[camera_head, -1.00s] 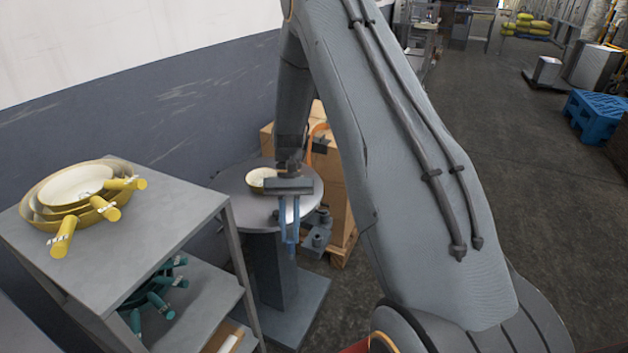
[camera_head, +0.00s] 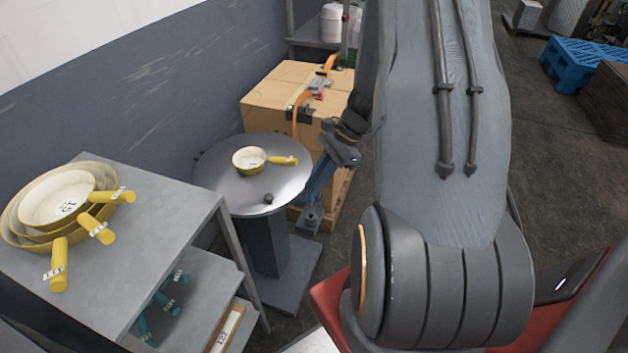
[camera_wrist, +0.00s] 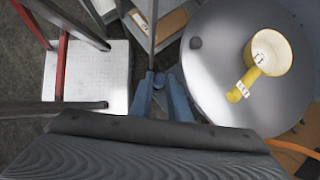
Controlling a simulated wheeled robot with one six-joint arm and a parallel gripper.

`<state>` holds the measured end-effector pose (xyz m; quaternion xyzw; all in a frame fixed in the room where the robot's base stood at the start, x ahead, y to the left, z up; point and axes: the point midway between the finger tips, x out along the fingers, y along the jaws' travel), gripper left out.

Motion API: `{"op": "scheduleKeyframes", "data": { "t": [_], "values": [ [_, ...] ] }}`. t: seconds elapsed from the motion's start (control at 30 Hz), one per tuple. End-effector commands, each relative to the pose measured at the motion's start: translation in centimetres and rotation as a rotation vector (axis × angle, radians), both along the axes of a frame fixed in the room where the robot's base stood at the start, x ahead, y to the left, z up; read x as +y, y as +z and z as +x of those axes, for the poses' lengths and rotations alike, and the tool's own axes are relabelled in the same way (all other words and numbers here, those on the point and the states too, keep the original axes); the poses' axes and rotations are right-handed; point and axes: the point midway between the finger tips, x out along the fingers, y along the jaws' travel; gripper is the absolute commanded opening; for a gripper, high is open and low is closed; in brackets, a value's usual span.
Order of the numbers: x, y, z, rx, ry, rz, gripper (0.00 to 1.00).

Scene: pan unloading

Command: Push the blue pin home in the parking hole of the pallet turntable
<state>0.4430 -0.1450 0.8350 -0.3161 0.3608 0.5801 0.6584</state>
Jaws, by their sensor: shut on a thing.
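The pallet turntable (camera_head: 225,185) is a round grey plate on a pedestal. A yellow-handled pan (camera_head: 249,158) lies on it; the pan also shows in the wrist view (camera_wrist: 272,55). My gripper (camera_head: 312,200) is beside the plate's right edge, low, its blue fingers slanting down toward a grey bracket (camera_head: 306,222) by the pedestal. In the wrist view my gripper (camera_wrist: 160,78) is shut on a small blue piece, apparently the blue pin (camera_wrist: 158,83), mostly hidden between the fingers. The parking hole is not clearly visible, so I cannot tell how deep the pin sits.
A small dark knob (camera_head: 268,199) stands on the plate near its front edge. A grey shelf (camera_head: 160,205) with nested yellow pans (camera_head: 62,200) is at the left. Cardboard boxes (camera_head: 270,95) stand close behind the gripper.

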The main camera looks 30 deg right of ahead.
Motion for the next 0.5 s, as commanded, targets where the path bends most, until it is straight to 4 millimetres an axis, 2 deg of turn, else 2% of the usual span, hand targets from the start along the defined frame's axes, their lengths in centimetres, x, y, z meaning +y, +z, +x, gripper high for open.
{"op": "scheduleKeyframes", "data": {
  "t": [0.5],
  "values": [
    [0.2, -2.4, 0.0, 0.001, 0.004, 0.0, 0.0]
  ]
}}
